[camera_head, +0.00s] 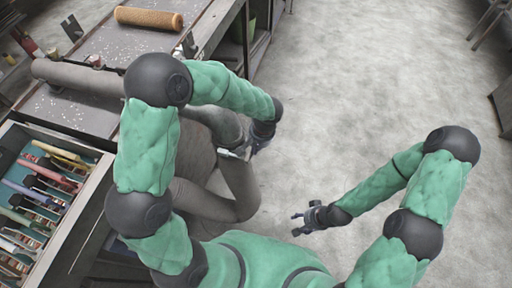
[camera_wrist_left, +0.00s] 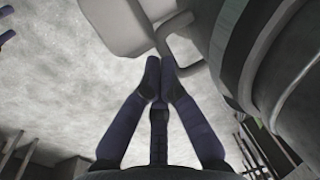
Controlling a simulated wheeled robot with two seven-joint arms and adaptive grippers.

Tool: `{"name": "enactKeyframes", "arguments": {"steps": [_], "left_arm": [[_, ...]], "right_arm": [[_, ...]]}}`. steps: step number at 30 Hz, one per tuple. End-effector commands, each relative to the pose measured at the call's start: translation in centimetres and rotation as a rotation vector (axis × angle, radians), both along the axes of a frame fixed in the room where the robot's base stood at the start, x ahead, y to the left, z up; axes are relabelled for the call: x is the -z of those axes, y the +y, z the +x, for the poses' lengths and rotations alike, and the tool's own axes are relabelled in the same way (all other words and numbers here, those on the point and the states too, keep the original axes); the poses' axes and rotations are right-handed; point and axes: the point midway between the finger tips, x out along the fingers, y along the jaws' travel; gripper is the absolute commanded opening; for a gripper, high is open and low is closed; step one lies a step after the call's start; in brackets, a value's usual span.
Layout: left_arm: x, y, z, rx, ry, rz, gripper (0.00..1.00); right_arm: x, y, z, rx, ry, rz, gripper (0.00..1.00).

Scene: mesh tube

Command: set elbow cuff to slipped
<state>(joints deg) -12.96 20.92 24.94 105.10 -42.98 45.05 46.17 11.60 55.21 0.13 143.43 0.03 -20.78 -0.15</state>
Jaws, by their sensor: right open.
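I cannot make out a part that is clearly the elbow cuff. My left gripper (camera_head: 236,153) is beside grey rounded shapes in the head view, partly hidden by my forearm. In the left wrist view its two dark blue fingers (camera_wrist_left: 160,68) come together at the tips. A thin grey bent bar (camera_wrist_left: 178,48) on a pale grey block (camera_wrist_left: 120,25) is close beyond the tips; I cannot tell if they touch. My right gripper (camera_head: 304,220) is open and empty over the floor.
A tan mesh roll (camera_head: 149,18) and a long grey roll (camera_head: 75,76) lie on the speckled bench (camera_head: 75,110). An open drawer (camera_head: 97,180) at left holds several colour-handled tools. The pale floor (camera_head: 370,80) to the right is clear.

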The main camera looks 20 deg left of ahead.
Motion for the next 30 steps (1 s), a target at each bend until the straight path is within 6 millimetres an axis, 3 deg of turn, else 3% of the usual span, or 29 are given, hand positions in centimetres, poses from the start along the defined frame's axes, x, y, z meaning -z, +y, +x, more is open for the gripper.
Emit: {"name": "enactKeyframes", "arguments": {"steps": [14, 30], "left_arm": [[5.0, 0.0, -0.1, 0.0, 0.002, 0.0, 0.0], [4.7, 0.0, -0.1, 0.0, 0.004, 0.0, 0.0]], "right_arm": [[4.3, 0.0, 0.0, 0.0, 0.0, 0.0, 0.56], [3.8, 0.0, 0.0, 0.0, 0.0, 0.0, 0.56]]}}
